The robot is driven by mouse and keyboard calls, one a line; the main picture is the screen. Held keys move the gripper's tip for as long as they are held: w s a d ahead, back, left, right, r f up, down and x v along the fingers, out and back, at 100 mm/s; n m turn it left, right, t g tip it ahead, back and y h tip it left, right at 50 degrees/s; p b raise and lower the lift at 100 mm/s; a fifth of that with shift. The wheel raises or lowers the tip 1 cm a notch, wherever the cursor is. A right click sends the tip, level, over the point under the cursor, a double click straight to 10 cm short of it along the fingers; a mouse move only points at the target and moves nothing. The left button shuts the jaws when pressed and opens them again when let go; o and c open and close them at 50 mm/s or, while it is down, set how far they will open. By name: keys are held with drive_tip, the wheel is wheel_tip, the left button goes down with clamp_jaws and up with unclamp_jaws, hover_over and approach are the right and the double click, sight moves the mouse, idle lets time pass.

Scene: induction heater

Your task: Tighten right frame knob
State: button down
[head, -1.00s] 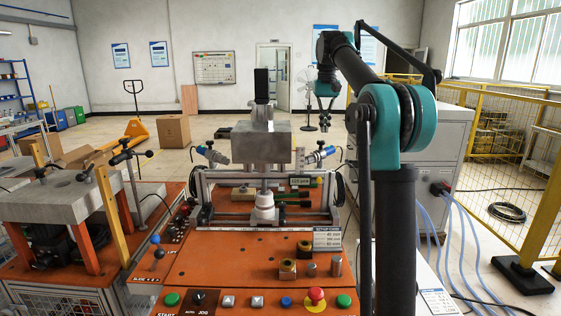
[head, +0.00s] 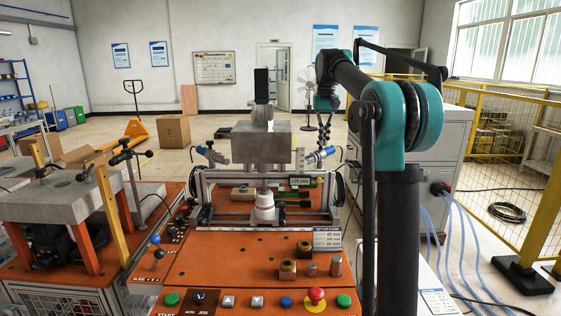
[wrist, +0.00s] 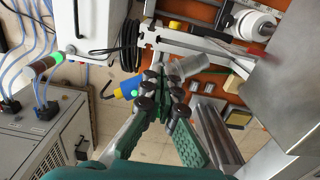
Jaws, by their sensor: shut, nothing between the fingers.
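My gripper (head: 325,122) hangs from the arm beyond the right side of the heater's frame and is shut and empty. In the wrist view its dark and green fingers (wrist: 163,95) come together near the middle. The silver frame (head: 335,207) stands on the orange bench. A blue and silver fitting (head: 318,156) sits at its upper right, and its blue and yellow body (wrist: 130,88) shows close behind the fingers in the wrist view. I cannot tell whether the fingers touch it. I cannot clearly make out the right frame knob.
A grey metal block (head: 262,142) stands above the frame's middle. A white cylinder (head: 264,208) is below it. Black cable loops (wrist: 130,45) hang beside the frame. A grey cabinet (head: 445,145) stands to the right. Buttons line the bench's front edge.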

drive_tip(key=shift+w, duration=0.2)
idle(0.3)
drive_tip(key=shift+a, duration=0.4)
drive_tip(key=shift+s, duration=0.35)
wheel_tip(320, 180, up, 6)
idle(0.7)
drive_tip(key=shift+s, duration=0.1)
